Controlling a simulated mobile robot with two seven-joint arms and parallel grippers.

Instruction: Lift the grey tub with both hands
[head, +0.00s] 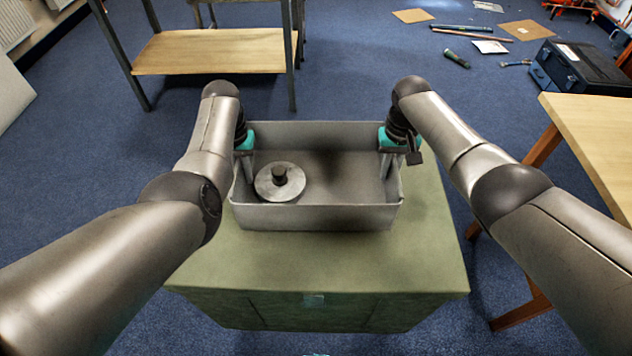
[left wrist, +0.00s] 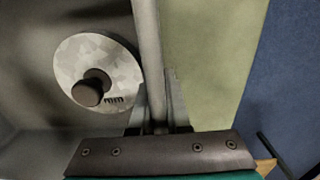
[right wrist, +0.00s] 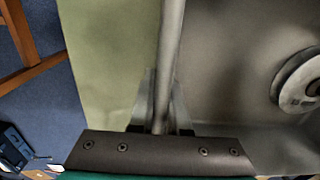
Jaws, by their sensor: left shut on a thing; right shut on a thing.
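The grey tub (head: 315,216) is an open rectangular box over the green-topped chest, level as far as I can see. I cannot tell whether its base touches the top. My left gripper (head: 246,165) is shut on its left wall, and the wall (left wrist: 147,60) runs between the fingers in the left wrist view. My right gripper (head: 391,163) is shut on its right wall, and that wall (right wrist: 171,60) runs between the fingers in the right wrist view. A round metal weight with a dark knob (head: 280,182) lies inside the tub at the left front.
The green chest top (head: 320,262) has bare room in front of the tub. A wooden table (head: 590,130) stands close on the right. A shelf unit (head: 210,52) stands behind. A dark toolbox (head: 580,68) and scattered tools lie on the blue floor at the back right.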

